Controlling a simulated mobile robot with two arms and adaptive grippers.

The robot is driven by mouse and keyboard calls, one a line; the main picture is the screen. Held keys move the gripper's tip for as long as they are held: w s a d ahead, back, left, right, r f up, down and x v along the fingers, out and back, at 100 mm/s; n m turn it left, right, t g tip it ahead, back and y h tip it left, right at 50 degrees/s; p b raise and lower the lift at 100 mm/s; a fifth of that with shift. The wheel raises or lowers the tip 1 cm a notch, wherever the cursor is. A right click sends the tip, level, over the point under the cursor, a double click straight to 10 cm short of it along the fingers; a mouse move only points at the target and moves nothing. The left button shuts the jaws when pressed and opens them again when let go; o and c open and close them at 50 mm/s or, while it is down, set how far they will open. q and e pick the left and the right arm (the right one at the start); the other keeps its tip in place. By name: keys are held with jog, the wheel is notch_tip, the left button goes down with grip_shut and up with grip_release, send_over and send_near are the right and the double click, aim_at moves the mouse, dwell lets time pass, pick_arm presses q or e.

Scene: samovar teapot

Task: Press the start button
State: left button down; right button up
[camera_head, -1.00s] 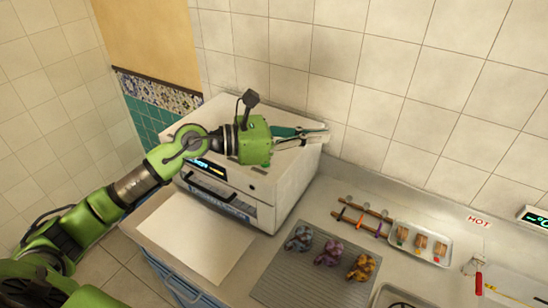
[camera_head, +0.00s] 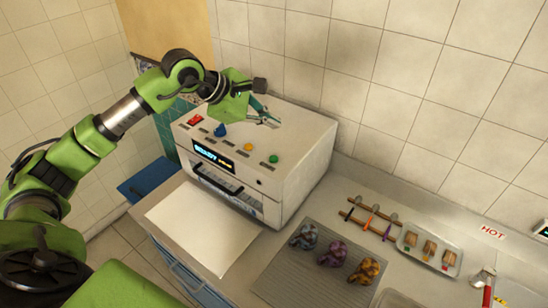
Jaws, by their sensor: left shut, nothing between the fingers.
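A white box-shaped machine (camera_head: 300,150) stands on the counter against the tiled wall. Along its top front edge are a red switch (camera_head: 195,120), a blue knob (camera_head: 220,130), a yellow button (camera_head: 248,147) and a green button (camera_head: 273,158). Their labels are too small to read, so I cannot tell by label which is the start button. A lit display (camera_head: 213,156) is on its front. My left gripper (camera_head: 268,119) is shut and empty over the machine's top, behind the buttons and apart from the green one. My right gripper is not in view.
A white sheet (camera_head: 200,228) lies before the machine. A blue panel (camera_head: 150,180) is at the left.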

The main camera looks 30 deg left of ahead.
aim_at(271, 159)
pick_arm(q)
notch_tip(271, 159, down, 8)
jog(key=b, duration=0.5)
jog(key=shift+f+b, duration=0.35)
jog(key=shift+b, duration=0.2)
dwell(0.8)
jog(key=shift+f+b, duration=0.45)
jog(key=shift+b, duration=0.15)
jog(key=shift+f+b, duration=0.45)
jog(key=shift+b, duration=0.1)
dwell(0.5)
dwell(0.4)
jog(key=shift+r+p, duration=0.4)
jog(key=shift+r, duration=0.5)
